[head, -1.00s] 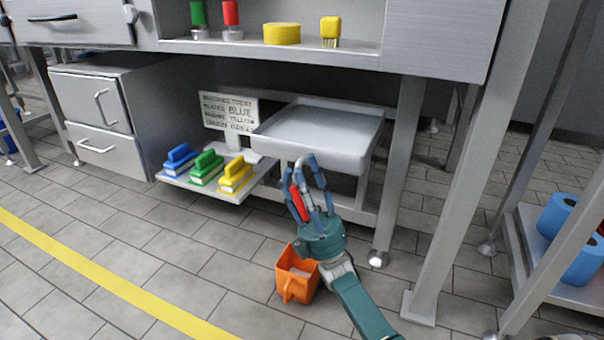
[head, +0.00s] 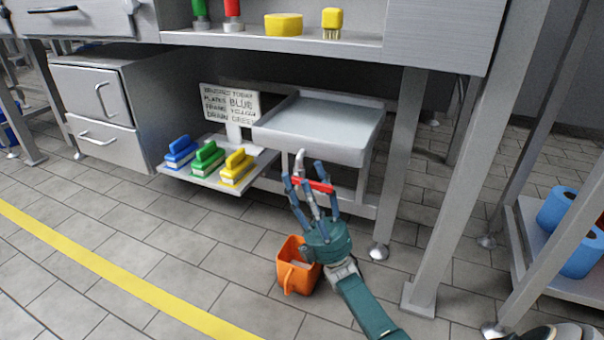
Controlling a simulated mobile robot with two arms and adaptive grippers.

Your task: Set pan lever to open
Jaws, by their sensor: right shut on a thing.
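The pan (head: 345,152) is a wide, shallow, light grey tray under the counter. A red lever handle (head: 322,186) sits below its front edge, close to a pale pipe-like piece (head: 299,162). The handle lies nearly level, pointing right. My right gripper (head: 316,188) comes up from the lower right and is shut on the red handle; its fingers hide part of it. The lever's pivot is not clear behind the fingers. My left gripper is not in view.
An orange bucket (head: 296,272) stands on the floor beside my right wrist. A low shelf (head: 212,182) holds blue, green and yellow brushes, with a sign (head: 229,102) behind. A table leg (head: 402,165) stands right of the pan. Floor at left is clear.

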